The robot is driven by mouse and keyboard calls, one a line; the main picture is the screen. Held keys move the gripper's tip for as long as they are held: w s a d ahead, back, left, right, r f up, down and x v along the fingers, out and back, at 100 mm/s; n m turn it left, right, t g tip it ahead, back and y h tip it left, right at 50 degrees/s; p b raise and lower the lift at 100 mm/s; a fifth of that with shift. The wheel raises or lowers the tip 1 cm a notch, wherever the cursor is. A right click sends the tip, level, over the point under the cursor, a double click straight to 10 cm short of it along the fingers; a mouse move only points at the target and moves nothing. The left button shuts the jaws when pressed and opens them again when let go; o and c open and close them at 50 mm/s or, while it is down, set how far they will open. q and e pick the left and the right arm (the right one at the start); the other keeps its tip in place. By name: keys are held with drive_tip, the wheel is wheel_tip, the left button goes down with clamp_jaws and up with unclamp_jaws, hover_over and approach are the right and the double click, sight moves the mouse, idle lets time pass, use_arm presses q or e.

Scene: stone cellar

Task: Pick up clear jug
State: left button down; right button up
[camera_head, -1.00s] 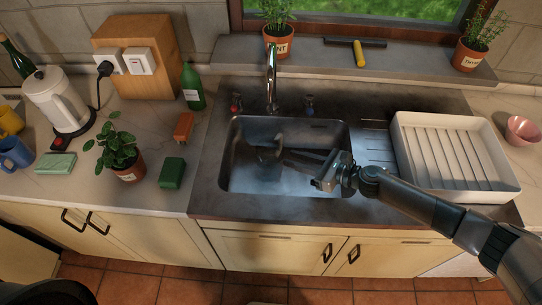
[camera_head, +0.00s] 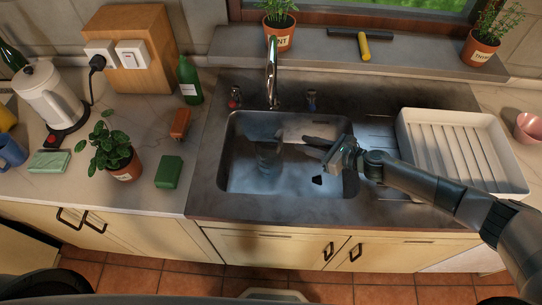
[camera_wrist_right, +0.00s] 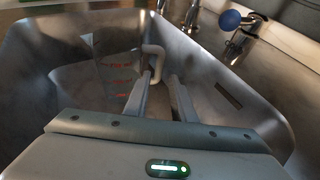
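The clear jug (camera_head: 268,158) stands in the left part of the sink. In the right wrist view the jug (camera_wrist_right: 105,72) shows red measuring marks, and its pale handle (camera_wrist_right: 154,55) faces my fingers. My right gripper (camera_head: 302,138) reaches into the sink from the right, beside the jug. In the right wrist view its two fingers (camera_wrist_right: 162,88) are apart, with the handle just beyond their tips and close to the left finger. I cannot tell whether they touch. My left gripper is not in view.
The metal sink (camera_head: 235,182) surrounds the jug with raised walls. The tap (camera_head: 271,75) stands behind it, with a blue knob (camera_wrist_right: 230,20) near my right gripper. A white dish rack (camera_head: 410,150) is to the right.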

sight(273, 152)
drive_tip(key=b+x, duration=0.1)
drive_tip(key=x, duration=0.4)
drive_tip(key=shift+a+b, duration=0.15)
drive_tip(key=shift+b, duration=0.2)
drive_tip(key=shift+f, duration=0.1)
drive_tip(key=b+x, duration=0.2)
drive_tip(key=x, duration=0.3)
drive_tip(key=shift+f+b, duration=0.1)
drive_tip(key=shift+b, duration=0.3)
drive_tip(key=shift+w+a+f, duration=0.1)
drive_tip(key=shift+w+a, duration=0.15)
drive_tip(key=shift+a, duration=0.05)
drive_tip(key=shift+c, duration=0.6)
clamp_jaws()
